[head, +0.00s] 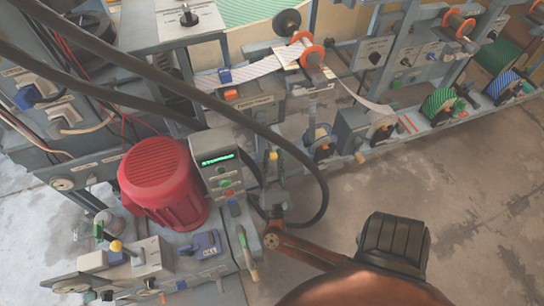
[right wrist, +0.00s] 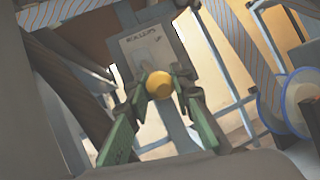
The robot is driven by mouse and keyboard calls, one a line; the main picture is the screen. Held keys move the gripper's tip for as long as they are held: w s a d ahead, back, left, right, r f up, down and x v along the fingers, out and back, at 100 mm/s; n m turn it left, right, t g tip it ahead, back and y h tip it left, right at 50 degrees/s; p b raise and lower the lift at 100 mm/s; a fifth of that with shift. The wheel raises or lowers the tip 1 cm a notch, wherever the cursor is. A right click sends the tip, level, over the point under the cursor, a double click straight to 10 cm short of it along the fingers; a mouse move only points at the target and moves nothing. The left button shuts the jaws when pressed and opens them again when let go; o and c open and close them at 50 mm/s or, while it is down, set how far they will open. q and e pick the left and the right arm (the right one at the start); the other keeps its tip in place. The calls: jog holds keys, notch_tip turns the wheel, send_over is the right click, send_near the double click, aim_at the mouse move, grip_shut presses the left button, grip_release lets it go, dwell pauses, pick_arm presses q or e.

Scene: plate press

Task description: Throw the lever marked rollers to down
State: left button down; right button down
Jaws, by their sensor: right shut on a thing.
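The lever marked rollers shows in the right wrist view as a round yellow knob (right wrist: 159,85) below a pale label plate (right wrist: 150,45). The plate appears to read "ROLLERS" with "UP" near its upper right. My right gripper (right wrist: 160,88) has its two green-sided fingers shut on the knob, one at each side. In the head view my right gripper (head: 273,183) is at the grey control post beside the red motor, with a small yellow spot above it. The gripper hides most of the lever there, so I cannot tell its exact position. My left gripper is out of view.
A red motor (head: 160,180) and a grey box with a green display (head: 218,160) stand left of my right gripper. Thick black cables (head: 180,85) loop close by. Another yellow-knobbed lever (head: 117,246) is at lower left. Bare floor (head: 470,220) lies to the right.

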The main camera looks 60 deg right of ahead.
jog(key=shift+f, duration=0.25)
jog(key=c, duration=1.9)
grip_release()
jog(key=shift+d, duration=0.1)
jog(key=shift+c, duration=0.2)
jog(key=shift+o, duration=1.1)
jog(key=shift+r, duration=0.1)
jog(key=v, duration=1.2)
